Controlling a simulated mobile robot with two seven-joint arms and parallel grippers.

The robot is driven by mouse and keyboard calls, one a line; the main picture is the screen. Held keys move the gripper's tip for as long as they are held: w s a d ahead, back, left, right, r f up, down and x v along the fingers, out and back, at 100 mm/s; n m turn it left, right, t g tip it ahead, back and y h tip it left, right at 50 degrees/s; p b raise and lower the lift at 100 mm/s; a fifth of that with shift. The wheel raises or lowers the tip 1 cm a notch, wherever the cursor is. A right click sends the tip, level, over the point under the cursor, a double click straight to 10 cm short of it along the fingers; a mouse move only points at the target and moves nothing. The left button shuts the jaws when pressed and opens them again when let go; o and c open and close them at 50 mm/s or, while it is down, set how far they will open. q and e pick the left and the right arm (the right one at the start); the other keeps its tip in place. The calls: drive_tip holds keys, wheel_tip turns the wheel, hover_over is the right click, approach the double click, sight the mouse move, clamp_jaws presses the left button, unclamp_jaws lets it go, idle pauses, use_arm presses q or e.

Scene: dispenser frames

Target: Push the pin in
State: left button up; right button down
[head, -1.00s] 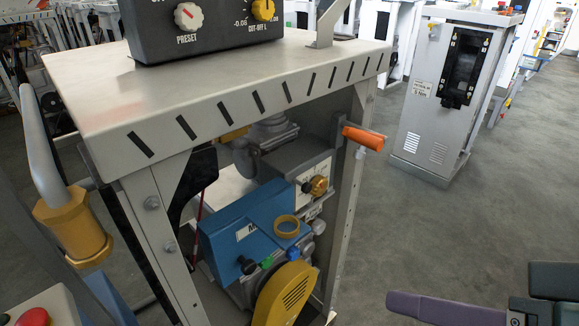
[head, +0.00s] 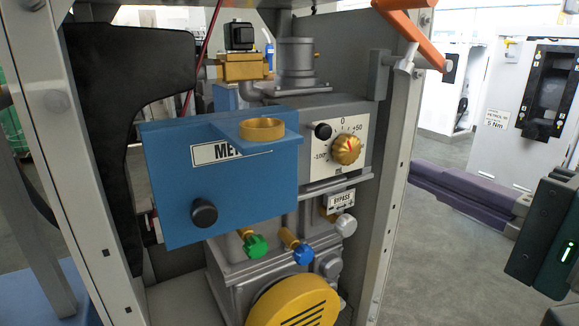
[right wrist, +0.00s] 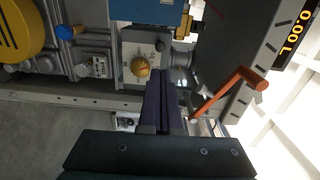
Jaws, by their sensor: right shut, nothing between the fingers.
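In the head view a black round knob (head: 204,213) sticks out of the blue meter box (head: 165,190). A smaller black knob (head: 323,131) sits on the light panel (head: 357,124) beside a gold dial (head: 346,149). Which of these is the pin I cannot tell. My right gripper (head: 418,172) has purple fingers, is shut and empty, and points left beside the frame's right post. In the right wrist view its fingertips (right wrist: 160,78) appear close to the gold dial (right wrist: 141,67); contact is not clear. My left gripper is out of view.
An orange handle (head: 420,36) juts from the upper right post (head: 398,180). Green (head: 256,246) and blue (head: 303,254) knobs and a yellow round cover (head: 296,302) lie below the meter box.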

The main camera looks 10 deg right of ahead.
drive_tip(key=shift+w+f, duration=0.1)
drive_tip(key=shift+w, duration=0.05)
approach(326, 134)
drive_tip(key=x, duration=0.7)
drive_tip(key=shift+d, duration=0.1)
idle(0.4)
